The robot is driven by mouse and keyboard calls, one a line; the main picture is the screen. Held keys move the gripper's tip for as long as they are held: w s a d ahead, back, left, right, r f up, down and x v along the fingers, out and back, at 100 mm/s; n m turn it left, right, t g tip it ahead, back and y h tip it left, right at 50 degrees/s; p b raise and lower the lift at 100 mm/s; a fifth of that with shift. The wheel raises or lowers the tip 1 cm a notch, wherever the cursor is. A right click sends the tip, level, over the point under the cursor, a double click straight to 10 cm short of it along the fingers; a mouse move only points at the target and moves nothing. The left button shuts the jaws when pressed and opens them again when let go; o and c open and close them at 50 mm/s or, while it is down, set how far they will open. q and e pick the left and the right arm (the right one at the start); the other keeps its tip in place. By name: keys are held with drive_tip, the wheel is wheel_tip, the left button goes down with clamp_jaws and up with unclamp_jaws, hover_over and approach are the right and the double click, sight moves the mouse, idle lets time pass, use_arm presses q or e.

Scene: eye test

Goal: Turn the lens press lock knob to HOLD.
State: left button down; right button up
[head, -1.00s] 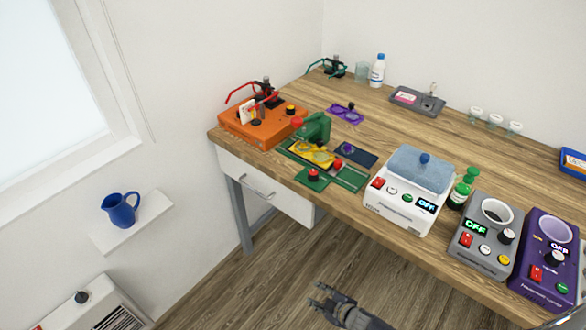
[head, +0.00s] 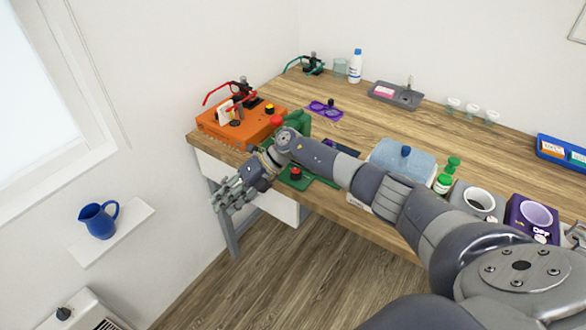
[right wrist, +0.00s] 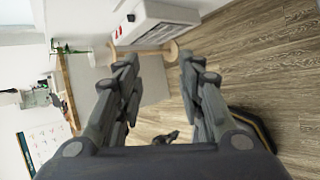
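The green lens press (head: 303,126) stands on the bench's left part, mostly hidden behind my right forearm. A red knob (head: 276,121) shows at its top, and another red knob (head: 296,173) sits on its green front base. I cannot tell which is the lock knob, nor read its setting. My right gripper (head: 229,196) is in front of the bench edge, left of the front red knob and apart from it. In the right wrist view its fingers (right wrist: 158,65) are spread, with nothing between them. My left gripper is not in view.
An orange device (head: 222,130) with red-framed glasses stands left of the press. Purple glasses (head: 325,110) lie behind it. A drawer (head: 221,176) is under the bench edge. A blue jug (head: 97,220) stands on a wall shelf.

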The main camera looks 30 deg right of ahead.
drive_tip(key=d+r+n+g+h, duration=0.25)
drive_tip(key=d+r+h, duration=0.3)
drive_tip(key=d, duration=0.35)
wheel_tip(320, 180, up, 7)
drive_tip(key=n+h, duration=0.2)
drive_tip(key=h, duration=0.3)
hover_over(296, 170)
wheel_tip(296, 170, down, 10)
drive_tip(key=shift+f+p, duration=0.15)
drive_tip(key=shift+p, duration=1)
drive_tip(key=c, duration=0.8)
